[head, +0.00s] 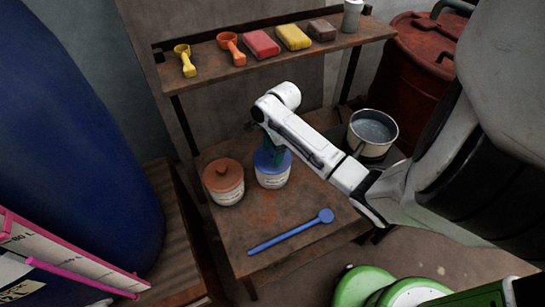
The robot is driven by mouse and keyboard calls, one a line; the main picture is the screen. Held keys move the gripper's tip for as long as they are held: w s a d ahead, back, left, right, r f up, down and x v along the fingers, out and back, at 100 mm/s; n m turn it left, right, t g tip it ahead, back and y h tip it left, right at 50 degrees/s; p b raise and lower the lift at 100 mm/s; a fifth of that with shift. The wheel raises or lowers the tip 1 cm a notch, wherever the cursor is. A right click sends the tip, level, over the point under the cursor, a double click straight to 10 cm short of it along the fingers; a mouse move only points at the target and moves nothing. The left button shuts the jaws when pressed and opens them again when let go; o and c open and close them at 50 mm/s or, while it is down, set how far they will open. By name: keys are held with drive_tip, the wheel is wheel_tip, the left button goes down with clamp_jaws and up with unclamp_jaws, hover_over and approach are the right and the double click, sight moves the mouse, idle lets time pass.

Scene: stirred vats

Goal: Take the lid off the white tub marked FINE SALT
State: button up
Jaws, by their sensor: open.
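Two white tubs with printed labels stand on the lower table. One tub (227,194) has a brown lid (221,174) with a knob. The other tub (272,181) stands to its right and has a blue lid (263,165). The label print is too small to read, so I cannot tell which tub is marked FINE SALT. Both lids are on. My gripper (274,153) points down over the blue lid, with its jaws open. It hides part of that lid, and I cannot tell whether the fingers touch it.
A blue long-handled scoop (290,232) lies in front of the tubs. A steel pot (373,134) stands right, near a red drum (411,63). The shelf (207,77) above holds scoops, coloured blocks and a grey cup. A big blue barrel (75,130) fills the left.

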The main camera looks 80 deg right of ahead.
drive_tip(key=shift+f, duration=0.1)
drive_tip(key=c, duration=1.3)
drive_tip(key=shift+a, duration=0.1)
